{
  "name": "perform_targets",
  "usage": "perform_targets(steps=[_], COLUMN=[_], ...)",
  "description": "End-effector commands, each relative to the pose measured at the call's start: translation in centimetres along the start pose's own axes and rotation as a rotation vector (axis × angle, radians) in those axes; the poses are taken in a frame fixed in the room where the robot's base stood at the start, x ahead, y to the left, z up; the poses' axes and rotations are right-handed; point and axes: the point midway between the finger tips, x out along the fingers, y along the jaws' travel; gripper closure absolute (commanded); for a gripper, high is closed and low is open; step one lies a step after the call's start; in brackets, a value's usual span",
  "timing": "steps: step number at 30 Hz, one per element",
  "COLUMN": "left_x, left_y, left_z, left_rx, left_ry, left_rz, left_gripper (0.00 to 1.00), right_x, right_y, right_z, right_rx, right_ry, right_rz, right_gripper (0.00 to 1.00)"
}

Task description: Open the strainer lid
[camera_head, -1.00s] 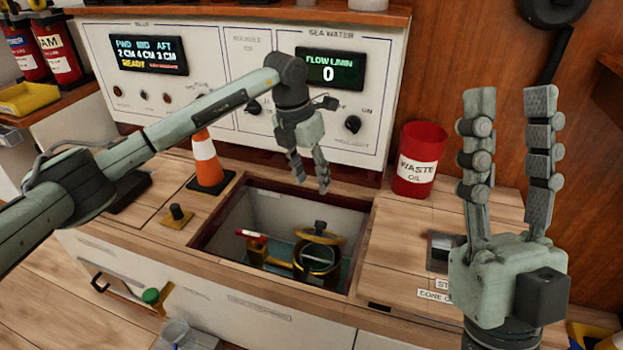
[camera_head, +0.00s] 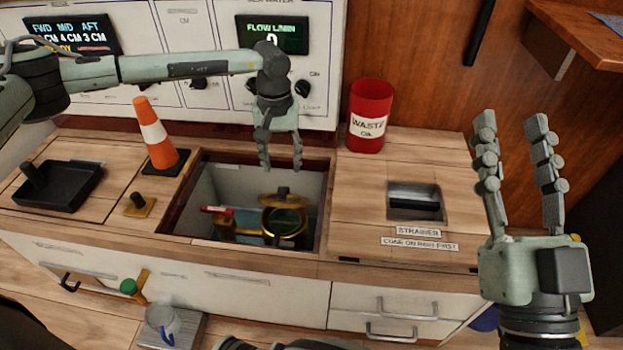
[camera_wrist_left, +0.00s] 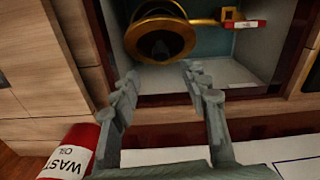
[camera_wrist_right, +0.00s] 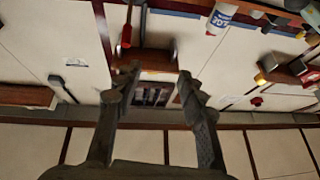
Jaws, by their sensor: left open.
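A brass strainer (camera_head: 285,239) sits inside an open bay (camera_head: 213,187) in the wooden counter. It has a round brass ring, and a brass disc-like lid (camera_head: 283,198) with a dark knob shows at its far side; I cannot tell whether the two touch. The brass ring also shows at the top of the left wrist view (camera_wrist_left: 188,40). My left gripper (camera_head: 282,168) is open and empty above the bay's back edge, apart from the strainer. My right gripper (camera_head: 508,115) is open and empty, raised at the right, far from the strainer.
A red-handled brass part (camera_head: 216,210) lies left of the strainer in the bay. An orange cone (camera_head: 155,137) stands left of the bay. A red waste oil can (camera_head: 370,115) stands behind right. The counter between can and recessed handle (camera_head: 414,203) is clear.

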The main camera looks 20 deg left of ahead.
Motion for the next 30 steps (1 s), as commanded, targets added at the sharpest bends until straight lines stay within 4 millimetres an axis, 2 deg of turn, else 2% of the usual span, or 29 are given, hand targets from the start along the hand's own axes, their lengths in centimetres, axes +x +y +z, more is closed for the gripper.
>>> perform_targets(steps=[5, 15, 19, 30], left_x=[0.7, 5.8, 7.3, 8.1], left_y=[-1.1, -1.1, -1.0, -1.0], left_z=[0.3, 0.4, 0.4, 0.3], left_rx=[0.104, 0.105, 0.105, 0.105], left_ry=[-0.01, -0.01, -0.01, -0.008], left_rz=[-0.006, -0.007, -0.006, -0.005], left_gripper=[0.55, 0.55, 0.55, 0.55], right_x=[-0.1, -0.1, -0.1, -0.1], right_y=[-0.1, 0.2, 0.3, 0.3], right_z=[0.3, -1.1, -1.7, -2.1], right_rx=[0.001, -0.005, -0.007, -0.009], right_ry=[-0.019, 0.085, 0.122, 0.144], right_rz=[-0.001, 0.002, 0.003, 0.003], right_gripper=[0.6, 0.6, 0.6, 0.6])
